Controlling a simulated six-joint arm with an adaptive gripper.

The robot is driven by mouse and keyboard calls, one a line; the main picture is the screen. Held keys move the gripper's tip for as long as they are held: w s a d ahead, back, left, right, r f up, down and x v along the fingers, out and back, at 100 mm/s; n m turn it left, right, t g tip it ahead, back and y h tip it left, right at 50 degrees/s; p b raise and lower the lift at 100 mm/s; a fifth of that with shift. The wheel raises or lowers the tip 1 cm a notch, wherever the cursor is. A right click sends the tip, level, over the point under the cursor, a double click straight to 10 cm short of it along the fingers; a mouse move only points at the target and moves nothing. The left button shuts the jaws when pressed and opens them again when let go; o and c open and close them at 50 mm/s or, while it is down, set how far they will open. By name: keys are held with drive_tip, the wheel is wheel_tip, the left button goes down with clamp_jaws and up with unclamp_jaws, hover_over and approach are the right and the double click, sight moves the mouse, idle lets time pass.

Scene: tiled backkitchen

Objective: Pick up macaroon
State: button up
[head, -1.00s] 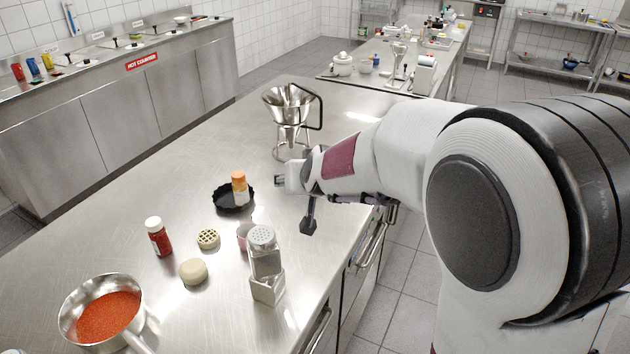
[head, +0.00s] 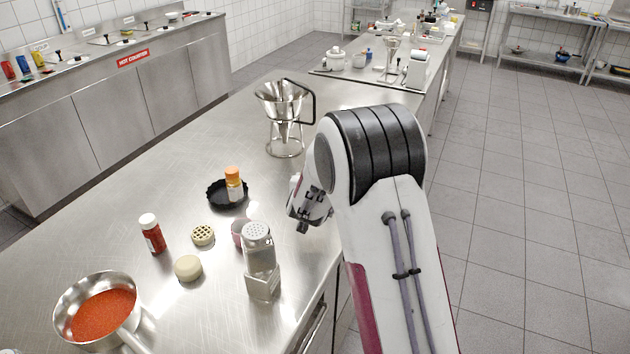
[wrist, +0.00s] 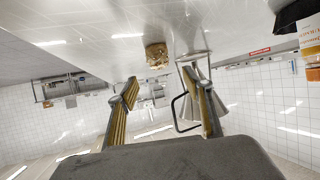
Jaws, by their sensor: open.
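A round beige piece (head: 188,267) lies on the steel counter in the head view and looks most like the macaroon. A small pink item (head: 238,231) stands partly hidden behind the glass shaker (head: 260,262); I cannot tell whether it is a cup or a sweet. My gripper (head: 303,226) is over the counter's right part, right of the shaker and apart from the beige piece. In the wrist view, which is upside down, my gripper (wrist: 160,86) is open with nothing between its fingers. A brown textured block (wrist: 157,55) lies on the counter beyond them.
A waffle-patterned round (head: 203,235) and a red jar (head: 152,233) lie close to the beige piece. A black dish (head: 214,196) holds an orange-capped bottle (head: 233,184).

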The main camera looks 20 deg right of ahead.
drive_tip(key=shift+w+d+f, duration=0.15)
drive_tip(key=shift+d+f, duration=0.1)
drive_tip(key=shift+f, duration=0.1)
drive_tip(key=shift+w, duration=0.1)
drive_tip(key=shift+x, duration=1.25)
drive_tip(key=shift+f, duration=0.1)
drive_tip(key=shift+w+d+f, duration=0.2)
drive_tip(key=shift+w+f, duration=0.3)
drive_tip(key=shift+w, duration=0.1)
drive_tip(key=shift+w+d+f, duration=0.2)
drive_tip(key=shift+w+f, duration=0.35)
drive_tip(key=shift+x, duration=1)
drive_tip(key=c, duration=1)
